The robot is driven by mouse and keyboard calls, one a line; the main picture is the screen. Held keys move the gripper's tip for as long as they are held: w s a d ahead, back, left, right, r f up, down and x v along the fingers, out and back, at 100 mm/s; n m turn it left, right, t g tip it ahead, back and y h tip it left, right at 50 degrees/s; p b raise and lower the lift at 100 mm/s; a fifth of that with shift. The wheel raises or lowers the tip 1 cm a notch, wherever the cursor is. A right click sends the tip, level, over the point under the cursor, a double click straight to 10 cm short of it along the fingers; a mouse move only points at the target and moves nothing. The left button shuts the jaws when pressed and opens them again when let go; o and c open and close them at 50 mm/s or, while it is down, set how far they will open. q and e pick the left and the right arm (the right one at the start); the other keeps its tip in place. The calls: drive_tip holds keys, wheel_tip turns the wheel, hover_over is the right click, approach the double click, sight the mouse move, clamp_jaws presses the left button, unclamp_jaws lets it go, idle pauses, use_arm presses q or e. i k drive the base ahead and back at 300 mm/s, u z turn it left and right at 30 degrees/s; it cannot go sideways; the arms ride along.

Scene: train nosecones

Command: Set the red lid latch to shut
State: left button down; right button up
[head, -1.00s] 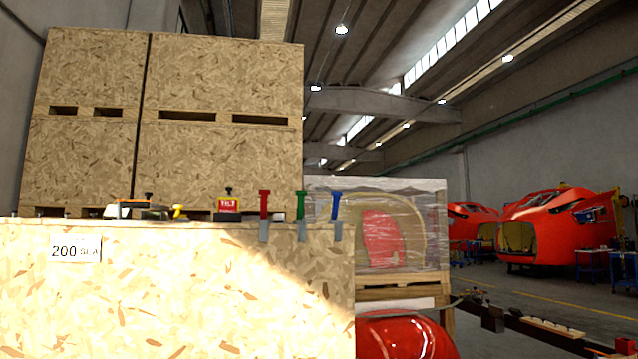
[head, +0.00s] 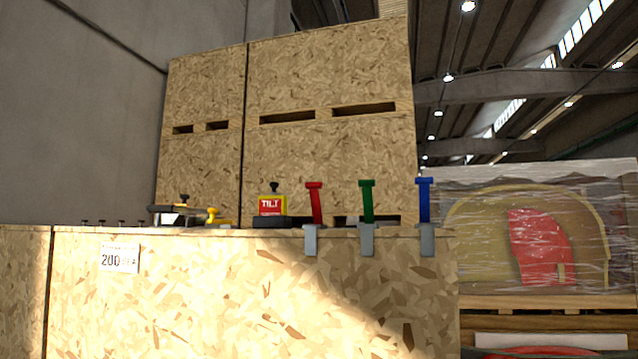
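The red lid latch (head: 315,203) stands upright on the front top edge of a large chipboard crate (head: 240,300). Its grey bracket (head: 310,241) is fixed to the crate's front face. To its right stand a green latch (head: 367,201) and a blue latch (head: 424,201), also upright on grey brackets. Neither of my grippers shows in the head view.
On the crate top are a red and yellow TILT box (head: 272,205), a small yellow object (head: 213,215) and a dark and silver item (head: 174,214). Taller chipboard crates (head: 330,75) rise behind. A plastic-wrapped load (head: 545,225) stands to the right.

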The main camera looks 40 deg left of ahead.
sight(313, 186)
drive_tip(key=u, duration=0.95)
drive_tip(key=i, duration=0.95)
drive_tip(key=u, duration=1.05)
